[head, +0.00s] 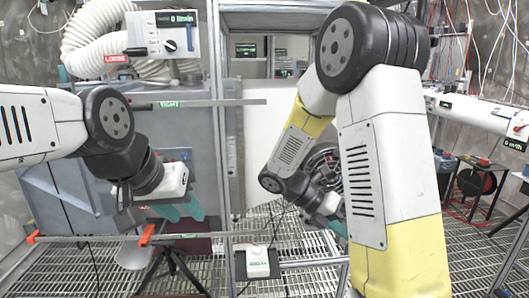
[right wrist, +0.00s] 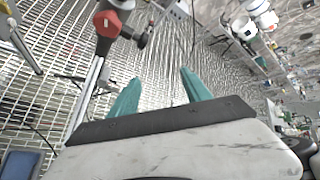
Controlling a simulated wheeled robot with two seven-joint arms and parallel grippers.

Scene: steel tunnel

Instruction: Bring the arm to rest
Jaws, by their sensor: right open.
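My left arm comes in from the left of the head view and bends down at a dark joint. Its gripper (head: 184,212) points down with two teal fingers a little apart and nothing seen between them, in front of the grey cabinet. My right arm reaches down and forward in the right half of the head view. Its gripper (head: 338,224) is partly hidden behind my own yellow and white arm link. In the right wrist view, the right gripper's (right wrist: 160,77) teal fingers are spread wide and empty above the floor grating.
A grey cabinet (head: 60,195) stands at left behind a low rail (head: 205,237) with orange clamps. A white flow meter box (head: 163,36) and ribbed hose (head: 90,35) are above. A small white box (head: 257,262) sits low at centre. In the right wrist view, a red-topped post (right wrist: 108,22) stands nearby.

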